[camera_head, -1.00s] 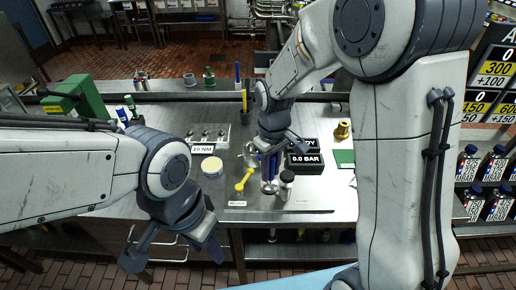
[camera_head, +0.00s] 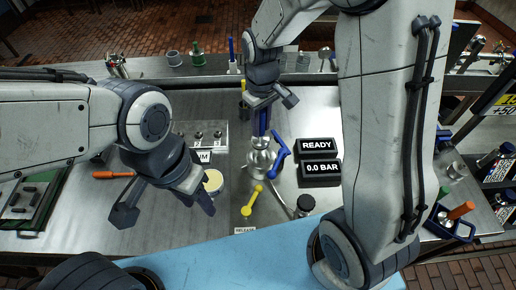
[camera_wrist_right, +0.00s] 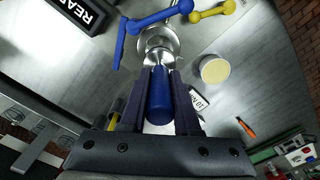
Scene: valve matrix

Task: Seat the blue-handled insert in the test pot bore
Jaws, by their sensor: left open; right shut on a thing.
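The blue-handled insert (camera_head: 262,122) is held upright in my right gripper (camera_head: 264,104), handle between the fingers. Its metal lower part is over the silver test pot (camera_head: 261,164); I cannot tell how far it is inside the bore. In the right wrist view the blue handle (camera_wrist_right: 158,95) lies between both fingers, and the round metal pot (camera_wrist_right: 160,40) is just beyond it. A blue lever (camera_head: 280,153) sits at the pot's right side. A yellow release lever (camera_head: 252,201) is in front. My left gripper (camera_head: 165,212) is open and empty, left of the pot.
Black READY (camera_head: 317,145) and 0.0 BAR (camera_head: 320,168) boxes stand right of the pot. A round yellow-topped tin (camera_head: 213,181) is near my left gripper. An orange-handled tool (camera_head: 113,175) lies at left.

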